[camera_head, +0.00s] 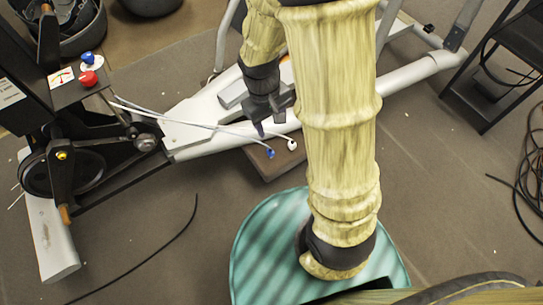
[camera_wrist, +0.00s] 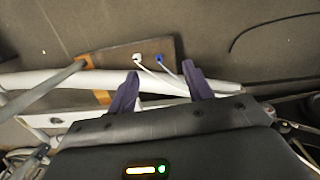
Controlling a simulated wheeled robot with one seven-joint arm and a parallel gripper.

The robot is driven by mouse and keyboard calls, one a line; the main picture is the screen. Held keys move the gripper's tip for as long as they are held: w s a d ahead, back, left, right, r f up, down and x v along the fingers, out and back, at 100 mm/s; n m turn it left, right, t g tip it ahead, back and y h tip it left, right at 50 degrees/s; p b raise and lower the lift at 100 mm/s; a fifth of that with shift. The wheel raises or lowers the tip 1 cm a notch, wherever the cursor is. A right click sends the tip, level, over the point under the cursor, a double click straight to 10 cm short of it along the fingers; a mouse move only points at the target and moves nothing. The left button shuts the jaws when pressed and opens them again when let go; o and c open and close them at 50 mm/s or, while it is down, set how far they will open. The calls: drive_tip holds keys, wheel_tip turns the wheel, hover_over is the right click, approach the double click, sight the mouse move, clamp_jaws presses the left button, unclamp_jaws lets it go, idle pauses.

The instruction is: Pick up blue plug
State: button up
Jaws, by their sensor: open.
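The blue plug (camera_head: 270,153) is at the end of a thin pale cable. In the head view it lies at the upper edge of a small brown board. My gripper (camera_head: 268,124) is above and just behind it in that view, pointing down. In the wrist view the blue plug (camera_wrist: 160,58) shows beyond and between the two dark purple fingertips of my gripper (camera_wrist: 160,72), apart from both. The fingers are spread with nothing between them. A white plug (camera_head: 292,145) is right of the blue plug in the head view and left of it in the wrist view (camera_wrist: 137,57).
The brown board (camera_head: 275,169) stands beside the white frame beam (camera_head: 415,68) of the exercise machine. A box with a red knob (camera_head: 88,78) and a blue knob (camera_head: 88,57) is at upper left. A black cable (camera_head: 160,247) lies on the otherwise clear left floor.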

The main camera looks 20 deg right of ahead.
drive_tip(key=w+a+f+n+g+h+b, duration=0.1)
drive_tip(key=a+f+n+h+b, duration=0.15)
drive_tip(key=f, duration=0.55)
drive_tip(key=w+a+f+n+g+h+b, duration=0.1)
drive_tip(key=w+a+f+n+h+b, duration=0.15)
drive_tip(key=f, duration=0.45)
drive_tip(key=n+t+h+b, duration=0.85)
drive_tip(key=n+h, duration=0.25)
drive_tip(key=n, duration=0.2)
approach(268, 152)
drive_tip(key=v, duration=0.6)
drive_tip(key=shift+w+a+r+b, duration=0.15)
drive_tip(key=shift+a+b, duration=0.1)
drive_tip(key=shift+b, duration=0.2)
drive_tip(key=shift+d, duration=0.1)
drive_tip(key=p+x, duration=0.2)
drive_tip(key=x, duration=1)
drive_tip(key=shift+d, duration=0.2)
